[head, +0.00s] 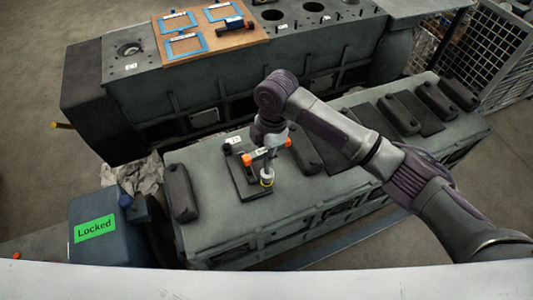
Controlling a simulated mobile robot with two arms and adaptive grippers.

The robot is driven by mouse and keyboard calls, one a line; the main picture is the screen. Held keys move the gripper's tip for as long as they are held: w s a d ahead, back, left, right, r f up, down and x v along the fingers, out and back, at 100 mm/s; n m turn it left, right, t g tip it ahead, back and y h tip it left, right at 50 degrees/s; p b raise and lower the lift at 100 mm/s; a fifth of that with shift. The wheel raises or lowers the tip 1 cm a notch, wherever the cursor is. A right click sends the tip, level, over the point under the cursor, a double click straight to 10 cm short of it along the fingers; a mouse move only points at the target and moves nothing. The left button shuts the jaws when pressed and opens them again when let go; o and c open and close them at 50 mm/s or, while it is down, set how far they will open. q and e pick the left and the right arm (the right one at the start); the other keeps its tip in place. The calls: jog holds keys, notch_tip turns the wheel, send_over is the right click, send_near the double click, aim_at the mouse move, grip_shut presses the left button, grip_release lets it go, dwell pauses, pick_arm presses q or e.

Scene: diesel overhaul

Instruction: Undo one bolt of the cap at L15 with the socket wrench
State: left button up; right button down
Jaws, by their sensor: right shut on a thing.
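My right gripper (267,139) reaches in from the right and points down over the near engine block. It is shut on the socket wrench (267,155), which has orange ends and an upright shaft. The wrench's lower end, with a yellow ring, is at the right side of a dark flat cap area (243,184) on the block's top. I cannot tell whether the socket sits on a bolt. A small white label (233,140) lies behind this area; its text is too small to read. My left gripper is not in view.
Dark covers stand along the near block (215,218), one at left (179,192) and several at right (398,113). A blue box with a green "Locked" sign (94,229) stands at left. Behind is another engine block (190,95) with a wooden board (238,40). A wire cage (510,75) is at right.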

jog(key=m, duration=0.6)
jog(key=shift+a+m+t, duration=0.1)
jog(key=shift+m+t, duration=0.2)
jog(key=shift+t, duration=0.1)
jog(key=m, duration=0.6)
jog(key=shift+w+r+m+t, duration=0.1)
jog(key=shift+m+t, duration=0.2)
jog(key=shift+m, duration=0.1)
jog(key=shift+f, duration=0.2)
